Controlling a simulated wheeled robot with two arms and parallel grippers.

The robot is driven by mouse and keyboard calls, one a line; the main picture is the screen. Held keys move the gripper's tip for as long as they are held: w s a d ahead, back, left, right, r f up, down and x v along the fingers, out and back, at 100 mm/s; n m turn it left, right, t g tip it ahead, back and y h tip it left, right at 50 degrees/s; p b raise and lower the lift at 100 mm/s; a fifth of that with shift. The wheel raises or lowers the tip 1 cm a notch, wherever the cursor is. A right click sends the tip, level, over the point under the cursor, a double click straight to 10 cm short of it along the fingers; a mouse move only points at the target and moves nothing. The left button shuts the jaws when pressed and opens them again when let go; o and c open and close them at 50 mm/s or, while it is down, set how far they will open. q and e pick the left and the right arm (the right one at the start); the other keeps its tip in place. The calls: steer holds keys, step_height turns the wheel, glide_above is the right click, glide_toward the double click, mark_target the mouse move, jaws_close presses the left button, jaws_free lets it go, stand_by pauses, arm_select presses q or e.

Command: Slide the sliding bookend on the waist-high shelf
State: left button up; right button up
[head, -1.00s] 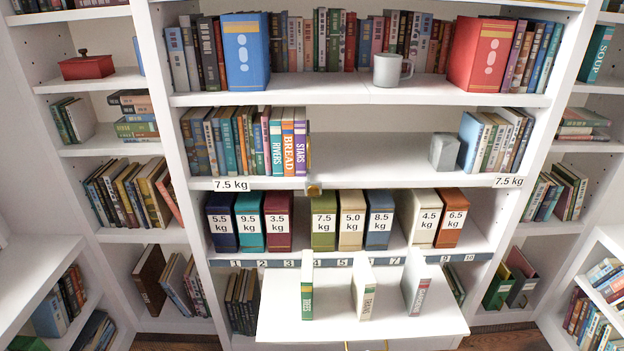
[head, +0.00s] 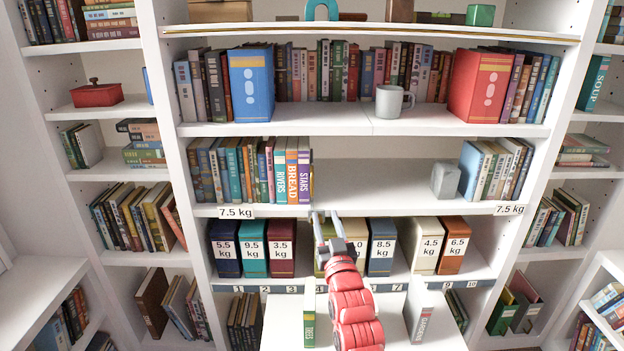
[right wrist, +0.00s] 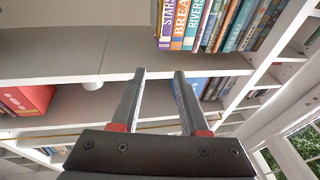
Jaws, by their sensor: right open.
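The waist-high shelf (head: 380,208) carries a row of books on its left half. The last is the purple STARS book (head: 304,170). A thin brass-coloured edge, apparently the sliding bookend (head: 312,180), stands against its right side. Its lower part and knob are hidden or too small to make out. My right gripper (head: 325,214) is open and empty at the shelf's front edge, just below and right of that edge. In the right wrist view the open fingers (right wrist: 160,74) point toward the shelf, with the STARS book (right wrist: 166,22) beyond them. My left gripper is not in view.
Right of the books the shelf is bare up to a grey block (head: 445,180) beside more books. Weight-labelled boxes (head: 382,247) stand on the shelf below. A pulled-out white board (head: 280,320) with upright books lies under my right arm.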

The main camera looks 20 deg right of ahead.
steer(key=g, duration=0.1)
steer(key=g+p, duration=0.2)
steer(key=p, duration=0.3)
glide_toward(313, 183)
steer(key=w, duration=0.8)
steer(key=shift+w+d, duration=0.4)
steer(key=shift+w+p, duration=0.3)
steer(key=shift+w, duration=0.55)
steer(key=shift+f, duration=0.1)
jaws_close()
steer(key=shift+d, duration=0.1)
